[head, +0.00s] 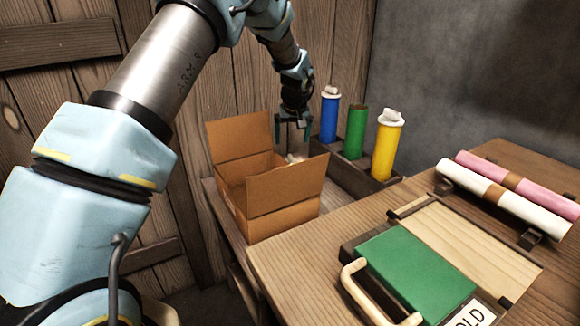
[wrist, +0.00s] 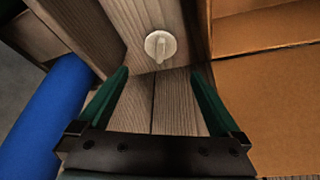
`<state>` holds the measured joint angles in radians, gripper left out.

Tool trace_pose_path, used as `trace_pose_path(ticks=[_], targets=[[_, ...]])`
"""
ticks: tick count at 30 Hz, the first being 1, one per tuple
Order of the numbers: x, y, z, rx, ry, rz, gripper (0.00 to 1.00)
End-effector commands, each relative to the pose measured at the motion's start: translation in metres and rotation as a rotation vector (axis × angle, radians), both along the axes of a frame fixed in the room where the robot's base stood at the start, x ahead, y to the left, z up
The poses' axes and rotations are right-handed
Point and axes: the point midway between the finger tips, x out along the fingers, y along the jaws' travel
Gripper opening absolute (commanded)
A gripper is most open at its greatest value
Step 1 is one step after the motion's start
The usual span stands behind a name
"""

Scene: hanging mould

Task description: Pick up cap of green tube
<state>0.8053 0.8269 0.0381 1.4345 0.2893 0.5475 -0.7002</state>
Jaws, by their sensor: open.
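The green tube (head: 356,132) stands upright in a wooden rack, with no cap on its top. A loose pale round cap (wrist: 160,46) with a raised grip lies on wooden boards in the wrist view. My gripper (head: 293,126) hangs above the area between the cardboard box and the rack. In the wrist view my gripper (wrist: 160,72) is open and empty, with the cap beyond the gap between its green fingertips and not touched.
A blue tube (head: 329,116) and a yellow tube (head: 386,148), both with pale caps, flank the green one in the rack (head: 345,176). A green-lidded case (head: 415,262) and rolls (head: 495,198) lie on the near table.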

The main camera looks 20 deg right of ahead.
Motion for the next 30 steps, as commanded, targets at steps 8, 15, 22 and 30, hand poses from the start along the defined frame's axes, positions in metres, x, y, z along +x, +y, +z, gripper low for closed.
trace_pose_path(ticks=[8,15,22,30], targets=[[0.014,-0.004,-0.038,0.002,0.002,-0.001,1.00],[0.021,-0.006,-0.054,0.000,0.000,0.000,1.00],[0.029,-0.009,-0.086,0.002,0.002,-0.001,1.00],[0.035,-0.011,-0.100,-0.001,0.000,0.001,1.00]])
